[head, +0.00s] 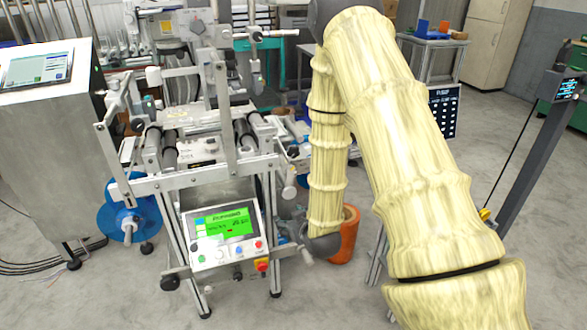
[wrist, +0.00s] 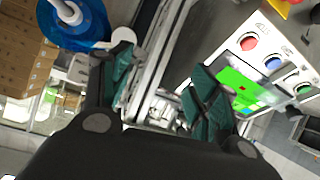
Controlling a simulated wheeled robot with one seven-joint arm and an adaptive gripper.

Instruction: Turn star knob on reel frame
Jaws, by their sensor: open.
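The reel frame (head: 160,184) is a metal stand with rollers, left of centre in the head view. Its rails (wrist: 150,55) run between and beyond my fingers in the wrist view. My gripper (wrist: 163,92) is open, with two dark green finger pads apart and nothing clearly held between them. In the head view my arm hangs down right of the frame, and my gripper is mostly hidden. A blue reel (head: 115,222) with a pale hub is at the frame's lower left; blue also shows in the wrist view (wrist: 92,22). I cannot clearly pick out the star knob.
A control panel (head: 201,254) with a green screen and coloured buttons is on the frame's front, close to my right finger in the wrist view (wrist: 262,45). An orange cylinder (head: 346,240) stands beside my arm. A metal cabinet (head: 45,150) is at left. Front floor is clear.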

